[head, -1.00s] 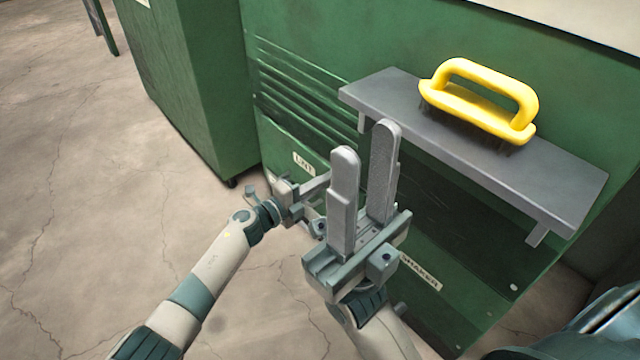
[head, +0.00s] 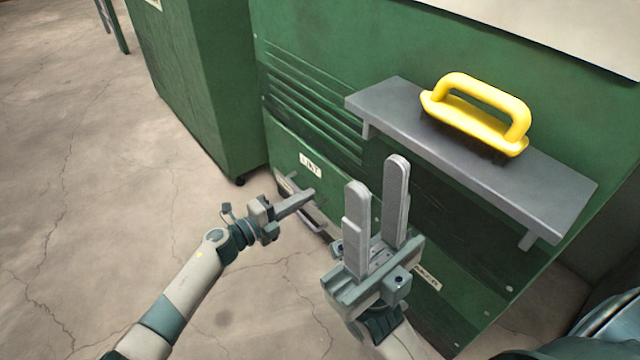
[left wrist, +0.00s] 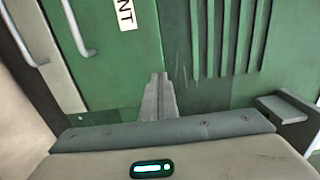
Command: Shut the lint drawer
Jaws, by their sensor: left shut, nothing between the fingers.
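The lint drawer is a green front with a white "LINT" label (head: 310,165), low on the left of the green machine. Its grey bar handle (head: 308,217) shows below, partly behind my left gripper. My left gripper (head: 312,192) is shut and empty, its fingertips in front of the drawer front below the label. I cannot tell whether they touch it. In the left wrist view the shut fingers (left wrist: 158,88) point at the green front, with a handle (left wrist: 76,25) and part of the label to their left. No clear gap shows around the drawer. My right gripper (head: 378,172) is open and empty, nearer the camera.
A grey shelf (head: 385,97) juts from the machine at right, with a yellow-handled brush (head: 475,110) on it. A green cabinet (head: 205,80) stands to the left. Another label (head: 427,277) shows lower right. The concrete floor (head: 90,200) at left is clear.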

